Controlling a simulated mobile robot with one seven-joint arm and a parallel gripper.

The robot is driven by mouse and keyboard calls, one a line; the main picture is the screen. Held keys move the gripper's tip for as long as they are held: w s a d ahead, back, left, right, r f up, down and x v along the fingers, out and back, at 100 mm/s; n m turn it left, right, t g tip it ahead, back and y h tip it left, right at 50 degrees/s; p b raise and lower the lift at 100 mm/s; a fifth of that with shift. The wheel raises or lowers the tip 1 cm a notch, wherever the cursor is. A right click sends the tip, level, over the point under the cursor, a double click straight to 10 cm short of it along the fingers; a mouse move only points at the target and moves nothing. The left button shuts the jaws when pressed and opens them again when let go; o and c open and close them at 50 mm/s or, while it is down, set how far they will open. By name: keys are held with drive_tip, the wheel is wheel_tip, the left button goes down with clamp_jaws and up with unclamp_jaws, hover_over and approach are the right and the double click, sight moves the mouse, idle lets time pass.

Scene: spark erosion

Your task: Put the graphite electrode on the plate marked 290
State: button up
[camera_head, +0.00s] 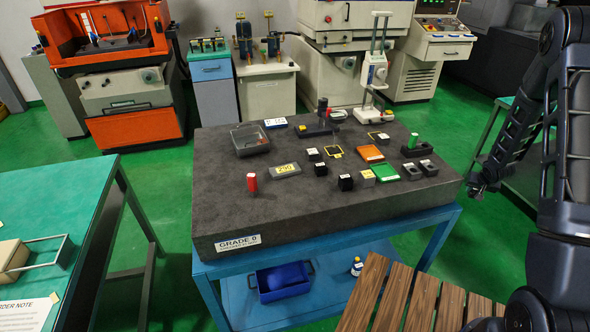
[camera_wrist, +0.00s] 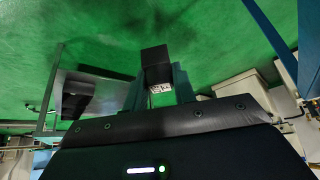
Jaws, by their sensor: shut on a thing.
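My gripper (camera_head: 477,187) is off the right edge of the granite table, above the green floor. In the wrist view my gripper (camera_wrist: 158,84) is shut on a dark block (camera_wrist: 154,58) with a small white printed label, which looks like the graphite electrode. In the head view the held block cannot be told from the dark fingers. The plate marked 290 (camera_head: 273,172) is a flat grey plate with a yellow label, lying left of the middle of the granite table (camera_head: 222,207). Nothing stands on it.
A red-handled piece (camera_head: 252,182) stands left of the plate. A grey tray (camera_head: 250,140) and a height gauge (camera_head: 375,75) stand at the back. The granite's front left is clear.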

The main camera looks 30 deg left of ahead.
drive_tip(key=s+d+f, duration=0.2)
drive_tip(key=s+d, duration=0.2)
drive_tip(key=w+a+r+m+h, duration=0.3)
drive_tip(key=w+a+r+m, duration=0.35)
drive_tip(key=a+r, duration=0.75)
drive_tip(key=a+r+m+h, duration=0.1)
drive_tip(key=a+r, duration=0.8)
drive_tip(key=a, duration=0.5)
drive_tip(key=s+a+r+m+g, duration=0.1)
drive_tip(key=s+a+r+m, duration=0.3)
drive_tip(key=a+r, duration=0.6)
wheel_tip(320, 180, up, 7)
drive_tip(key=n, duration=0.1)
hover_over(292, 168)
drive_tip(key=s+a, duration=0.1)
drive_tip(key=a, duration=0.1)
drive_tip(key=shift+h, duration=0.4)
drive_tip(key=f, duration=1.9)
drive_tip(key=shift+s+d, duration=0.15)
drive_tip(key=shift+s, duration=0.05)
